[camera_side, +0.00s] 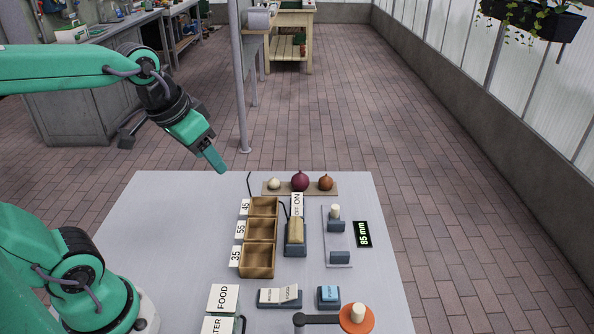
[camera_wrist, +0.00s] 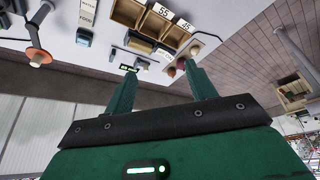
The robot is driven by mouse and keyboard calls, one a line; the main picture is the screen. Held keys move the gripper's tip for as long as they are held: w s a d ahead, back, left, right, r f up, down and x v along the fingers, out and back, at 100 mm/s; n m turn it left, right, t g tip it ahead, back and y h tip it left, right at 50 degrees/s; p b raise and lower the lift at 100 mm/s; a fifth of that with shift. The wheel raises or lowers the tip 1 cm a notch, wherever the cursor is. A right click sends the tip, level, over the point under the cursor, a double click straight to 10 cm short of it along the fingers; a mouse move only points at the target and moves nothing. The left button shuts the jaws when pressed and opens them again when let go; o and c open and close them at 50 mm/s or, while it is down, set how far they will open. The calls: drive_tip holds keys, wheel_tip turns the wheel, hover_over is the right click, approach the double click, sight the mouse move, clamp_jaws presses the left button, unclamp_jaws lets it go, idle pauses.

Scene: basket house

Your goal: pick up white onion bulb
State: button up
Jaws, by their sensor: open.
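The white onion bulb (camera_side: 274,184) sits at the left end of a wooden board (camera_side: 310,192) at the far side of the table. Beside it on the board are a dark red onion (camera_side: 299,181) and a brown onion (camera_side: 325,183). My gripper (camera_side: 222,168) is raised above the table's far left part, to the left of the white bulb and apart from it. In the wrist view, the two green fingers (camera_wrist: 160,80) are spread with nothing between them. The board's onions show small near the right fingertip there, and which is which is partly hidden.
Wooden bins (camera_side: 257,262) labelled 45, 55 and 35 stand in a column near the table's middle. An ON/OFF device (camera_side: 295,232), a blue-grey gauge with an 85 mm display (camera_side: 363,234) and an orange disc (camera_side: 357,321) stand nearby. The table's left part is clear.

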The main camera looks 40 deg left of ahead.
drive_tip(key=w+a+g, duration=0.1)
drive_tip(key=w+a, duration=0.1)
drive_tip(key=w, duration=0.6)
drive_tip(key=g, duration=0.4)
hover_over(272, 179)
drive_tip(key=f, duration=1.6)
drive_tip(key=shift+s+d+f, duration=0.25)
drive_tip(key=shift+d, duration=0.15)
drive_tip(key=shift+w+a+f, duration=0.2)
drive_tip(key=shift+w+f, duration=0.05)
drive_tip(key=shift+f, duration=0.25)
drive_tip(key=shift+a+f, duration=0.15)
drive_tip(key=shift+f, duration=3.75)
drive_tip(key=c, duration=1)
